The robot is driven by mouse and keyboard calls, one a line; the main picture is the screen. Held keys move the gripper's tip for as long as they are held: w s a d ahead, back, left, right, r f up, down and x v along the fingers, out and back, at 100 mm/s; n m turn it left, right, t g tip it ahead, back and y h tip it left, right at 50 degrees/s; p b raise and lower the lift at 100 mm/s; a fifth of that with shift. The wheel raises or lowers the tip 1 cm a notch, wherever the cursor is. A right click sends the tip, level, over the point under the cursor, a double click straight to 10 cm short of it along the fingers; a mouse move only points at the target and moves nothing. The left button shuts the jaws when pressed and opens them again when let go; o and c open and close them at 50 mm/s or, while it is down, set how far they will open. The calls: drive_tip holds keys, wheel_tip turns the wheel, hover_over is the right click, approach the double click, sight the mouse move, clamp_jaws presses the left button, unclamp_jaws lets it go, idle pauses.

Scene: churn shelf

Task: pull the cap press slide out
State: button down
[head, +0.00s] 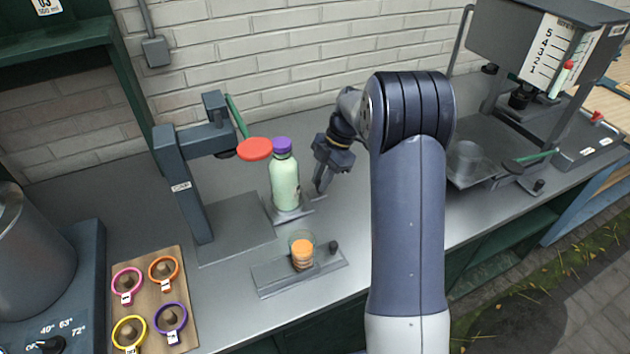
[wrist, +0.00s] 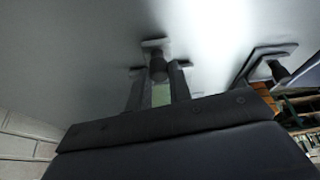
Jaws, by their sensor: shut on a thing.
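The cap press (head: 180,190) is a dark blue-grey frame with a green lever (head: 238,116) at the left. Its metal slide (head: 308,206) shows to the right of its base. A pale green bottle (head: 285,184) with a purple cap stands upright on the slide, right of the press head. My gripper (head: 320,190) is at the slide's right end, behind and right of the bottle. In the wrist view my gripper (wrist: 157,88) is shut on the slide's dark knob (wrist: 157,66). The knob is mostly hidden in the head view.
A second plate (head: 270,280) with a knob and a glass of orange stuff (head: 302,254) lies in front. A board of coloured rings (head: 150,300) is front left. A filling machine (head: 530,60) stands right. The brick wall is close behind.

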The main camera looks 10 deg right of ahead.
drive_tip(key=c, duration=1.3)
unclamp_jaws()
drive_tip(key=v, duration=1.1)
drive_tip(key=shift+b, duration=0.4)
drive_tip(key=shift+a, duration=0.1)
approach(304, 197)
drive_tip(key=f, duration=0.2)
drive_tip(key=d+f, duration=0.1)
drive_tip(key=shift+d+f+p, duration=0.15)
drive_tip(key=shift+f+p, duration=0.25)
drive_tip(key=shift+s+a+f, duration=0.15)
drive_tip(key=shift+a+f, duration=0.1)
drive_tip(key=shift+a, duration=0.65)
drive_tip(key=shift+s+a+p, duration=0.15)
drive_tip(key=shift+a+p, duration=0.15)
drive_tip(key=shift+a, duration=0.35)
